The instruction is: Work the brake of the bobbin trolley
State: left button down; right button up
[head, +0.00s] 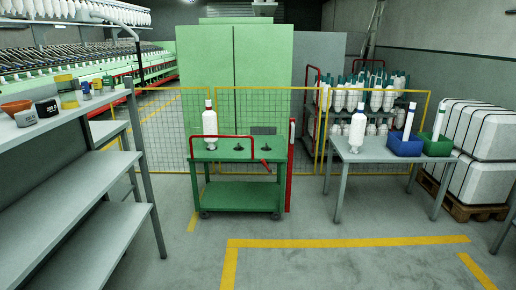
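The green bobbin trolley (238,190) stands a short way ahead on the grey floor, just before a yellow mesh fence. It has two decks, small dark castors and a red frame handle (192,148) at its left end. Neither of my grippers is in view.
Grey shelving (90,185) with small containers stands close on the left. A red upright post (291,165) is beside the trolley. The floor ahead, with yellow lines (345,242), is clear.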

aim_at(263, 160)
jog(key=i, duration=1.7)
